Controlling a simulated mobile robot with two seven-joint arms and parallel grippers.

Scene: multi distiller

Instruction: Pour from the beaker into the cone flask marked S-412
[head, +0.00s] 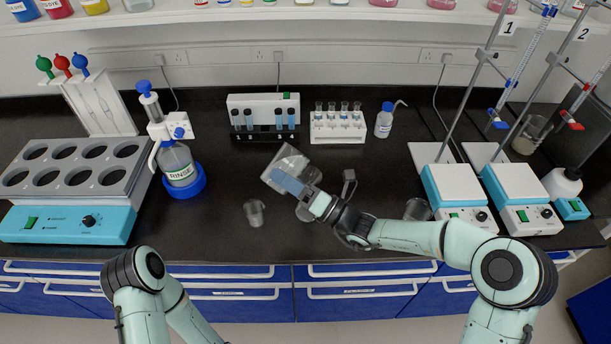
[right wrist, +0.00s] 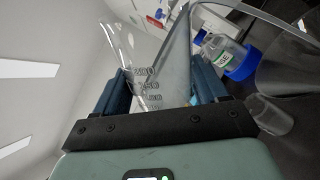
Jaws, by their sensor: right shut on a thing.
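My right gripper (head: 290,183) is shut on a clear glass beaker (head: 287,160), held tilted above the middle of the bench. In the right wrist view the beaker (right wrist: 148,88) stands between the blue fingers (right wrist: 160,92), its printed scale showing. I cannot make out liquid in it. A clear glass vessel (head: 305,211) shows partly below the gripper and is mostly covered by it. It may be the cone flask, but no S-412 mark can be read. My left arm shows at the lower left; its gripper is out of view.
A small clear beaker (head: 254,213) stands left of the gripper and another glass (head: 418,209) right of it. The rinse bottle (head: 179,165), vial rack (head: 338,127) and hotplates (head: 453,187) stand around.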

